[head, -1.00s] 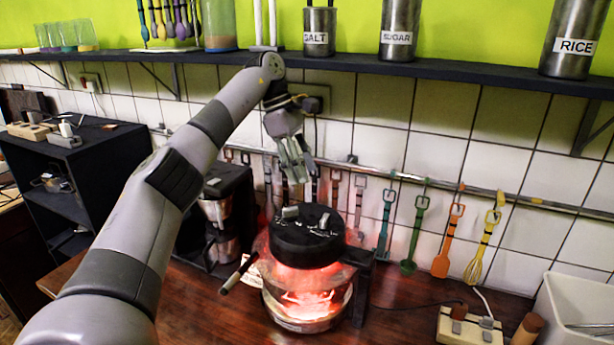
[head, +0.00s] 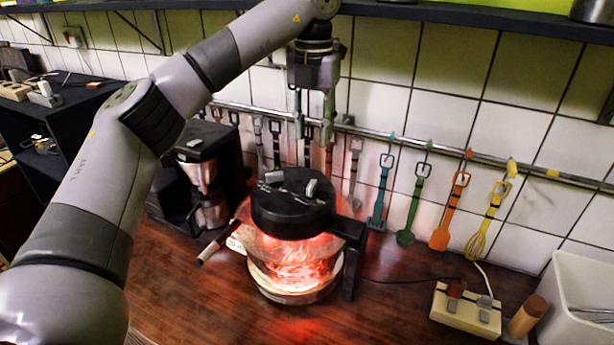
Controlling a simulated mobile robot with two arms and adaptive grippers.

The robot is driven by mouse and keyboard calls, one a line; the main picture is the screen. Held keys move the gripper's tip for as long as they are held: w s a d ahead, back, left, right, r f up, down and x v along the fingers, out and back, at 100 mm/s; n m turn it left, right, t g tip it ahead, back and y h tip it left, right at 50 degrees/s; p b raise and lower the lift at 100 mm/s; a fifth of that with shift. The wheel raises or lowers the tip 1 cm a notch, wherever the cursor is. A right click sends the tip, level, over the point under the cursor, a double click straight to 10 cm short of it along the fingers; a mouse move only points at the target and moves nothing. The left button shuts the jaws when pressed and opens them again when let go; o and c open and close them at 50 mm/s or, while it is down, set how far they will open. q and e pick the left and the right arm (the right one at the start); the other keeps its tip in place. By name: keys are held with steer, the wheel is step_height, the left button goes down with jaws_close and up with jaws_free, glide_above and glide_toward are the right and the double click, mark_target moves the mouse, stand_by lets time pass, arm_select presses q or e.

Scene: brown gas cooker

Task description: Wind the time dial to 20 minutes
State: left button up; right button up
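The cooker (head: 298,262) glows red through its glass bowl on the wooden counter. Its round black lid (head: 290,214) has a small grey knob (head: 311,187) and another grey raised part (head: 272,178) on top; I cannot tell which is the time dial, nor read any marks. My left gripper (head: 313,122) hangs above and behind the lid, pointing down. Its two fingers are apart with nothing between them, and it does not touch the lid. My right gripper is not in view.
Utensils, such as a green spatula (head: 410,205), hang from a rail (head: 390,137) behind the cooker. A coffee maker (head: 205,180) stands to the left. A power strip (head: 466,311) and a white bin (head: 575,290) are at the right. The dark shelf (head: 480,18) is above.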

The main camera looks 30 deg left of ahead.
mark_target(312, 184)
arm_select(q)
steer(key=f, duration=0.4)
steer(key=shift+s+p, duration=0.3)
step_height(312, 184, down, 8)
steer(key=shift+w+r+p, duration=0.1)
steer(key=shift+p, duration=0.95)
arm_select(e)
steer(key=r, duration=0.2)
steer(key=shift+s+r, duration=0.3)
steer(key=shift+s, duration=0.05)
arm_select(q)
steer(key=shift+c, duration=0.2)
jaws_close()
